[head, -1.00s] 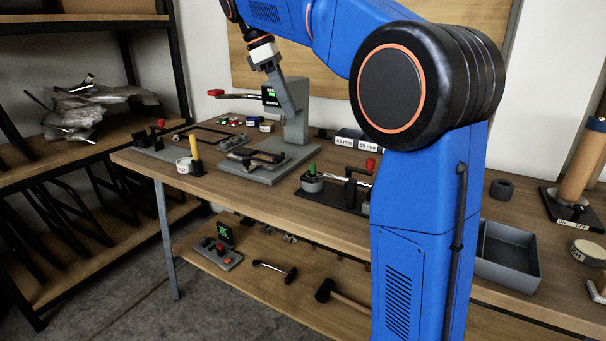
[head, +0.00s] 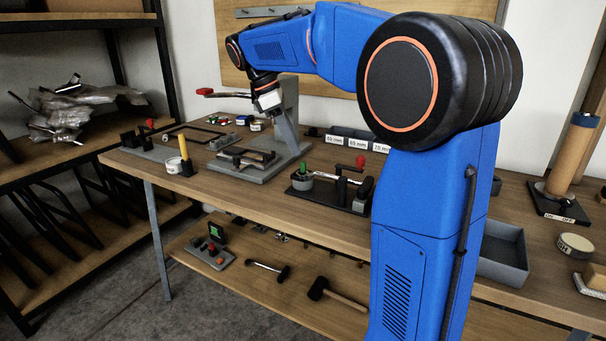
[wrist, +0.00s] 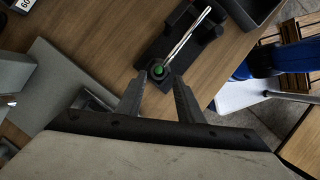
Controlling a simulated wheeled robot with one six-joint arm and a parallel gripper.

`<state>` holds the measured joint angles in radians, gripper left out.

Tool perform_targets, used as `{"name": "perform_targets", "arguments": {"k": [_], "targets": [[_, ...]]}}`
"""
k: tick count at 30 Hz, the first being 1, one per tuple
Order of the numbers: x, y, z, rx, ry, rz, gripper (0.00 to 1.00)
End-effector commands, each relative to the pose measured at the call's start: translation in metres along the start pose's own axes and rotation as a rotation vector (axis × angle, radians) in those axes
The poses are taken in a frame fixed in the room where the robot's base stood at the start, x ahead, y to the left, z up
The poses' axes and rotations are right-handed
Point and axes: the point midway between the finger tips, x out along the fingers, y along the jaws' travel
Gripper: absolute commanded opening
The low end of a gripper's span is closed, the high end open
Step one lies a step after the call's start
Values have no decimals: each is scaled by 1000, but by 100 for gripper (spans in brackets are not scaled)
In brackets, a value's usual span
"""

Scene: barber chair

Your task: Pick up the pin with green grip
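The pin with the green grip (head: 305,170) stands upright in a grey round holder (head: 301,182) at the left end of a black fixture on the workbench. In the wrist view its green grip (wrist: 158,70) shows from above, near the fingertips and in line with the gap between them. My gripper (wrist: 158,80) is open, with nothing held between its fingers. In the head view my wrist (head: 268,100) is above and left of the pin, and the fingers are hard to make out there.
A grey press stand (head: 287,120) rises behind left. Labelled grey bins (head: 350,140) stand behind. A grey tray (head: 503,255) is at the right. Bare wood lies in front of the fixture.

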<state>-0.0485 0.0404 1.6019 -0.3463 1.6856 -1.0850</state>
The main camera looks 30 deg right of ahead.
Motion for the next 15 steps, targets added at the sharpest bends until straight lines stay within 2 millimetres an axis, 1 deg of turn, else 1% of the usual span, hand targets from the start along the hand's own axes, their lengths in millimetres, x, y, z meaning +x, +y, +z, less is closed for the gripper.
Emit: {"name": "perform_targets", "arguments": {"k": [4, 12, 15], "targets": [[9, 0, 0, 0, -1, -2, 34], [45, 3, 2, 1, -1, -1, 34], [51, 3, 1, 0, -1, -1, 34]]}}
